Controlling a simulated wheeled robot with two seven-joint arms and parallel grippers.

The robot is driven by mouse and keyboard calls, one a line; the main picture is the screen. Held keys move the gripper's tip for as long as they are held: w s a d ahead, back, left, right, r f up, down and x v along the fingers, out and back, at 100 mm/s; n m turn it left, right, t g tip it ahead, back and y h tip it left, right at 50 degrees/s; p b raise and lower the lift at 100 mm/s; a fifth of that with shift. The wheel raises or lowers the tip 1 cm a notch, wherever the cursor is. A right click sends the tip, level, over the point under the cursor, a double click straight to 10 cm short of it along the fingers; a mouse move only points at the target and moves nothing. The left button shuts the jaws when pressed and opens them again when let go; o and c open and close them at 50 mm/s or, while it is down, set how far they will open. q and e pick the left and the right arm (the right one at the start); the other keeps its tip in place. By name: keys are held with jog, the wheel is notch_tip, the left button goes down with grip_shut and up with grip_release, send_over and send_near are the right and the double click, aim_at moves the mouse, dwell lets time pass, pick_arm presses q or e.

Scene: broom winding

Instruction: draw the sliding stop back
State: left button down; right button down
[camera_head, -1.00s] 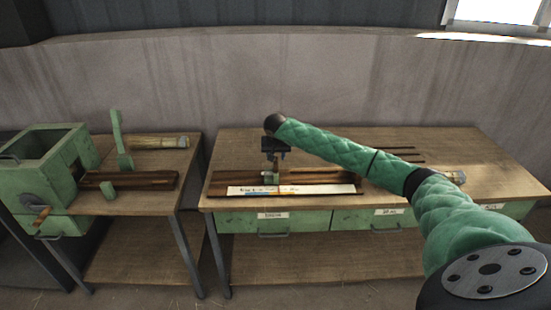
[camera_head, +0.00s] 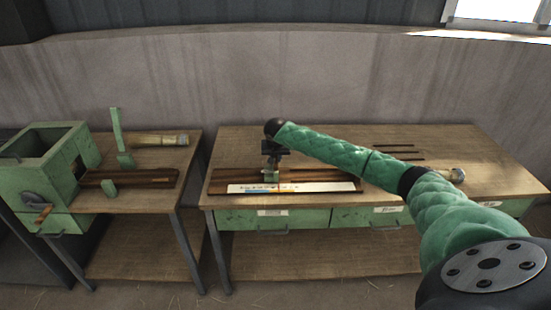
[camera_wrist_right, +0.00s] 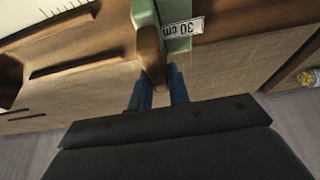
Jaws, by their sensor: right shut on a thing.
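The sliding stop (camera_head: 271,176) is a small green block on the dark wooden rail (camera_head: 217,181) of the right bench, near the rail's left part. My right gripper (camera_head: 271,164) comes down on it from above. In the right wrist view, the blue fingers of my right gripper (camera_wrist_right: 157,88) are shut on a brown wooden knob (camera_wrist_right: 151,50) against the stop's green body (camera_wrist_right: 145,12). A label there reads "30 cm", upside down. The fingertips are partly hidden behind the knob. My left gripper is not in view.
A pale scale strip (camera_head: 320,187) runs along the rail's front. Several thin dark rods (camera_head: 400,152) lie behind on the right bench (camera_head: 480,160). A green machine with a crank (camera_head: 43,215) and a straw bundle (camera_head: 160,140) are at the left bench. A gap separates the benches.

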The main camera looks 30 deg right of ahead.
jog(key=shift+a, duration=0.1)
